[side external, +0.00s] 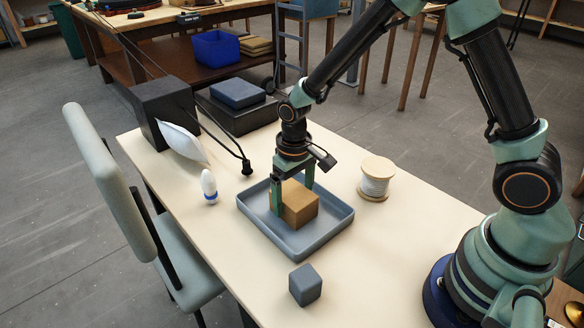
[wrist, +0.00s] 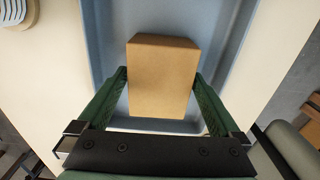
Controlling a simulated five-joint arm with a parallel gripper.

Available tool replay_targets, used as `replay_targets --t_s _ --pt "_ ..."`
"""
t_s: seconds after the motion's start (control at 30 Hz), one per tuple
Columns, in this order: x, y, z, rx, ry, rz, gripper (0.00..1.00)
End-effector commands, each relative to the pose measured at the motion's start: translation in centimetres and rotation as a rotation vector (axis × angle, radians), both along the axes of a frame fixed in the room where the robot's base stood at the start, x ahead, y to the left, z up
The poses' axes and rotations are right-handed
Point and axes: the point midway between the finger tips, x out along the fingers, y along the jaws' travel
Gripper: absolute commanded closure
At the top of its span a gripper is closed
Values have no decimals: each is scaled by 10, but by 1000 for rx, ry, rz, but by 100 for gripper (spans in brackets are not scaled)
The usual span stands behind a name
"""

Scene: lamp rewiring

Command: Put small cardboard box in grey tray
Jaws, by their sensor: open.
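The small cardboard box (side external: 299,205) is a plain brown box inside the grey tray (side external: 323,239), towards its back left part. In the wrist view the box (wrist: 163,76) sits between my two green fingers, with the tray floor (wrist: 222,50) around it. My gripper (side external: 293,190) is over the tray, pointing down, with its fingers on either side of the box. The jaws are open. The fingertips are very close to the box sides; I cannot tell whether they touch.
A small dark grey block (side external: 305,285) stands in front of the tray. A wire spool (side external: 376,180) is to its right. A white bulb (side external: 209,187) and a black plug (side external: 247,167) are to its left.

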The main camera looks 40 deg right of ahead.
Motion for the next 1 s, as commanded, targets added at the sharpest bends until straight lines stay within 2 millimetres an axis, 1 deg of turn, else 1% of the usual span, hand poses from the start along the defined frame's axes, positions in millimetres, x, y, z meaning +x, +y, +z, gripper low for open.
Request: replay_targets --t_s 0.17,0.5,0.6,0.7,0.87,0.97,1.0 --pt "1 0 17 1 -5 0 0" --pt "1 0 86 1 -7 0 0" --pt "0 0 102 1 -4 0 0" --pt "1 0 113 1 -3 0 0" --pt "-1 -2 125 2 -9 -1 0" --pt "-5 -8 138 7 -39 -3 0" --pt "-9 -12 145 11 -59 -3 0"
